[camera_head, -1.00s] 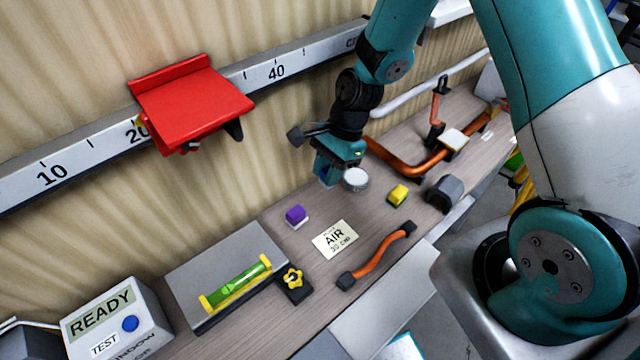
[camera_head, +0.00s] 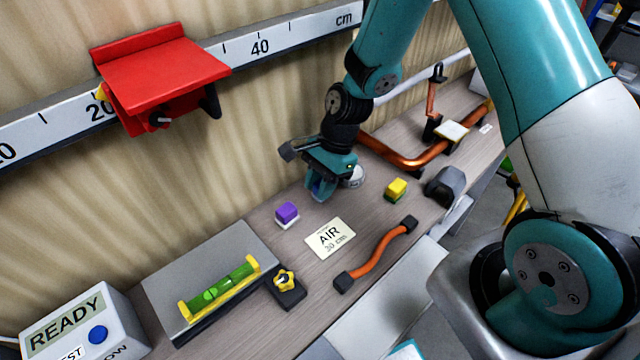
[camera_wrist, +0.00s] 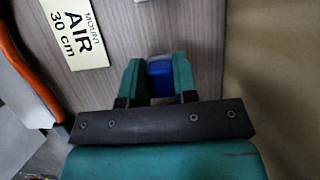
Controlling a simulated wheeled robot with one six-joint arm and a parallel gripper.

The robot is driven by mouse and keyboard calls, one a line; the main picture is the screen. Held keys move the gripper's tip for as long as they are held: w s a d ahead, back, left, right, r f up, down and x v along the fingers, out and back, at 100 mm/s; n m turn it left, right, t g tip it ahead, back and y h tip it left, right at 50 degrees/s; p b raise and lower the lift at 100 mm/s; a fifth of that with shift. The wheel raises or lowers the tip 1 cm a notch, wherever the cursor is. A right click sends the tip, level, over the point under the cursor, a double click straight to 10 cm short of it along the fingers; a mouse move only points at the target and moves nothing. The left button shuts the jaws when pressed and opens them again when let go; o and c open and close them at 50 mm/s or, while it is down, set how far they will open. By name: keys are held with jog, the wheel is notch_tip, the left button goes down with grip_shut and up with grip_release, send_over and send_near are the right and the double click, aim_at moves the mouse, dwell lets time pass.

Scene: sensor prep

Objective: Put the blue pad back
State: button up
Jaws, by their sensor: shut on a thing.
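The blue pad (camera_wrist: 160,76) shows in the wrist view between the two teal fingers of my gripper (camera_wrist: 158,72). My gripper is shut on it. In the head view my gripper (camera_head: 318,188) is low over the bench near the wall, and the pad is mostly hidden by the fingers. I cannot tell whether the pad touches the bench. A purple block (camera_head: 287,212) on a white base stands left of my gripper. A yellow block (camera_head: 396,187) on a dark green base stands to its right. A white round piece (camera_head: 353,177) is just behind my gripper.
An AIR 30 cm card (camera_head: 330,238) lies on the bench (camera_head: 300,265) in front of my gripper. An orange hose (camera_head: 376,255) lies nearer. A copper pipe (camera_head: 395,155) runs behind to the right. A red bracket (camera_head: 160,75) sits on the wall rail (camera_head: 285,42). A green level (camera_head: 218,288) is at left.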

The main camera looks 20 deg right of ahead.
jog(key=o, duration=0.8)
jog(key=shift+o, duration=0.2)
jog(key=shift+d+r, duration=0.1)
jog(key=shift+r, duration=0.15)
jog(key=s+a+r+n, duration=0.1)
jog(key=s+r+n, duration=0.15)
jog(key=r, duration=0.45)
jog(key=s+r+n, duration=0.1)
jog(key=r+n, duration=0.3)
jog(key=r, duration=0.4)
jog(key=s+a+r+n, duration=0.1)
jog(key=s+r+n, duration=0.3)
jog(key=s+n, duration=0.3)
jog(key=s+a+r+n+t, duration=0.1)
jog(key=s+a+r+n, duration=0.1)
jog(key=s+r+n, duration=0.3)
jog(key=s+n, duration=0.3)
jog(key=shift+a, duration=0.2)
